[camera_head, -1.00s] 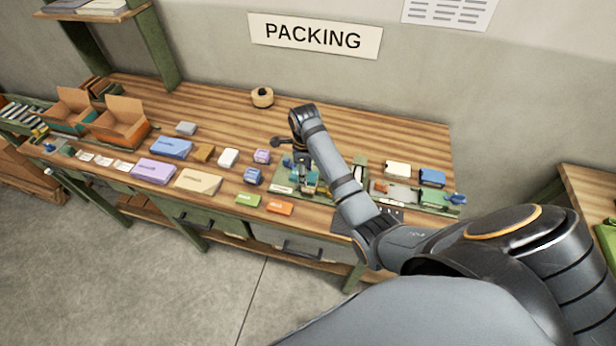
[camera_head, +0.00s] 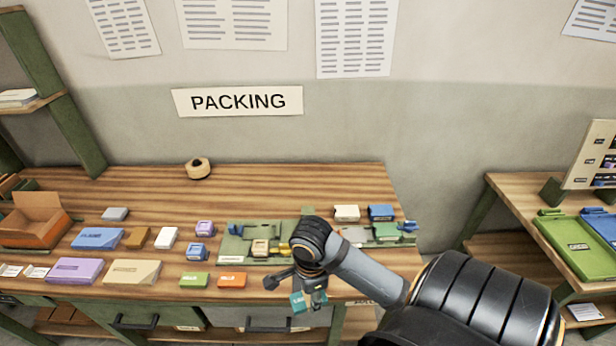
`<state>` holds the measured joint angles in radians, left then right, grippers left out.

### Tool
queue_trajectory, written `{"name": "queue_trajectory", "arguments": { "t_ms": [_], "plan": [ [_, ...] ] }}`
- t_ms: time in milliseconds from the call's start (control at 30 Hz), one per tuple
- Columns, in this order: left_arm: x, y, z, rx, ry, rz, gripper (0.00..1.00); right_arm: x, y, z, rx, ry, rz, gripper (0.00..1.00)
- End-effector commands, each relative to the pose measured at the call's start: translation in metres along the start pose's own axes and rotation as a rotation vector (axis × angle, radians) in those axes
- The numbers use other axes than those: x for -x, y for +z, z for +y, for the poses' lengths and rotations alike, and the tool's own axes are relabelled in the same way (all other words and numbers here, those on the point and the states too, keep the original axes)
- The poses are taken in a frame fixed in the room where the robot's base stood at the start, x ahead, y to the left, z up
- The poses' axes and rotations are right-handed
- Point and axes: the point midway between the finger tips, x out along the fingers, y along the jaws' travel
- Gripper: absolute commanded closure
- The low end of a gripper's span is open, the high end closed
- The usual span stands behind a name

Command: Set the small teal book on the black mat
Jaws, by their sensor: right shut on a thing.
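The small teal book (camera_head: 301,301) hangs below my right gripper (camera_head: 310,293), at the front edge of the packing table. The gripper is shut on it and hides part of it. My right arm comes in from the lower right and covers the table's front right part. I cannot make out the black mat for sure; the arm may hide it. My left gripper is not in view.
The packing table (camera_head: 290,180) holds several boxes and books, with a green tray (camera_head: 235,243) behind my gripper. An orange book (camera_head: 232,280) and a green one (camera_head: 194,280) lie left of it. The table's back strip is mostly clear. Another table stands at right.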

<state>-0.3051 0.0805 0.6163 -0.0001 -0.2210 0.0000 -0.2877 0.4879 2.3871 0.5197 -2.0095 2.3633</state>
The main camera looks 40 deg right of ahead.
Motion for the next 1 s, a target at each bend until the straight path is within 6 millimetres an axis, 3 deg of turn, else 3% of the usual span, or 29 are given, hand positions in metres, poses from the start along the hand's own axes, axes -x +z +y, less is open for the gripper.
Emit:
{"name": "queue_trajectory", "arguments": {
  "t_ms": [133,333,433,533,700,833,1000],
  "plan": [
    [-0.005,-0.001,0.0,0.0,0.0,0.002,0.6,0.003,-0.002,0.022,0.051,-0.002,0.0,0.9],
    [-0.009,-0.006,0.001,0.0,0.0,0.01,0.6,0.001,-0.003,0.018,0.061,-0.006,0.002,0.9],
    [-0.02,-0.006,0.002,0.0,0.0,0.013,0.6,-0.009,-0.009,0.002,0.061,-0.009,0.008,0.9],
    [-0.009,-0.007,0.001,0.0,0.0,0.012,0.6,-0.014,-0.018,-0.025,0.051,-0.003,0.003,0.9],
    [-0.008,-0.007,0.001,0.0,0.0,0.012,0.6,-0.041,-0.03,-0.069,0.049,0.0,-0.003,0.9],
    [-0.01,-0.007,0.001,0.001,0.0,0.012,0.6,-0.069,-0.036,-0.09,0.05,-0.001,-0.005,0.9],
    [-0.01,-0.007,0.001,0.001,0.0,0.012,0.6,-0.087,-0.041,-0.104,0.054,-0.003,-0.002,0.9]
  ]
}}
